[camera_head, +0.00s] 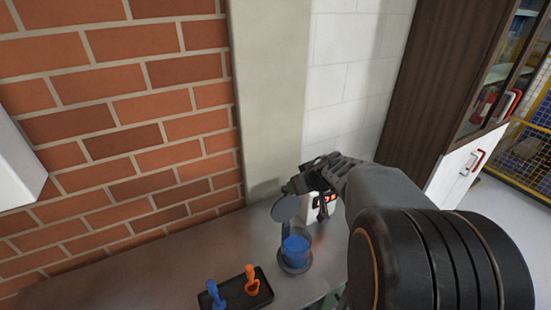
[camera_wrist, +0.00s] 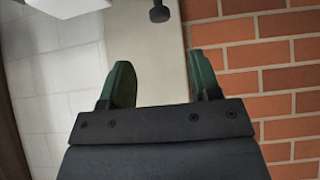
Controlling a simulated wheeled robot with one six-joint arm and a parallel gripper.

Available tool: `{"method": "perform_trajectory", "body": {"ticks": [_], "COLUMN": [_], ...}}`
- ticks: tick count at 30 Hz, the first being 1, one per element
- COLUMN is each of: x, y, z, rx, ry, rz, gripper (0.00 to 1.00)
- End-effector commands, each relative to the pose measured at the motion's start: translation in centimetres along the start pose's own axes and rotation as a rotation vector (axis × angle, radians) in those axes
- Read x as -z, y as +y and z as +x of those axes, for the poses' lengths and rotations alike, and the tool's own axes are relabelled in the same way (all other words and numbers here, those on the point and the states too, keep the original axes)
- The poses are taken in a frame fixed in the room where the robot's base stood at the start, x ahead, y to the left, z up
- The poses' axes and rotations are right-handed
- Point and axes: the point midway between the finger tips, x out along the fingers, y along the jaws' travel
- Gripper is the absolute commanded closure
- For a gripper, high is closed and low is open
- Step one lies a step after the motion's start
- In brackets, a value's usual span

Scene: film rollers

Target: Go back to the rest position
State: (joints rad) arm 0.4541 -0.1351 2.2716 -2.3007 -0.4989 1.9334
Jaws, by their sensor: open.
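My gripper (camera_wrist: 162,72) is open in the wrist view, with its two green fingers apart and nothing between them. The wrist view looks past the fingers at a plain grey strip of wall, white blocks and red brick. In the head view my dark arm reaches in from the lower right. Its far end is above the back of the counter (camera_head: 180,265), near a white device with a red display (camera_head: 331,198). The fingers cannot be made out clearly there.
A blue cup-like container (camera_head: 295,250) stands on a dark round base below my arm's end, with a grey disc (camera_head: 285,208) above it. A black tray (camera_head: 262,300) holds a blue tool (camera_head: 214,295) and an orange tool (camera_head: 251,280). A dark cabinet (camera_head: 430,80) stands right.

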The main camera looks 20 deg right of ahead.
Motion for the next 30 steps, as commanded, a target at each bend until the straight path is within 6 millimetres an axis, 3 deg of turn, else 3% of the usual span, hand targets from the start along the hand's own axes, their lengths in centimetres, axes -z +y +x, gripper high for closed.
{"method": "perform_trajectory", "body": {"ticks": [8, 13, 17, 21, 24, 26, 30], "x": [0.2, 1.9, 2.3, 0.8, -1.3, -2.8, -6.5], "y": [0.5, 3.4, 6.2, 7.3, 6.9, 6.1, 2.6], "z": [0.0, -0.3, -2.0, -4.0, -5.0, -5.5, -6.0], "rx": [-0.027, -0.214, -0.43, -0.596, -0.652, -0.655, -0.576], "ry": [0.011, 0.11, 0.135, 0.066, -0.027, -0.094, -0.248], "rz": [-0.103, -0.224, -0.226, -0.177, -0.121, -0.085, -0.001], "gripper": [0.43, 0.43, 0.43, 0.43, 0.43, 0.43, 0.43]}}
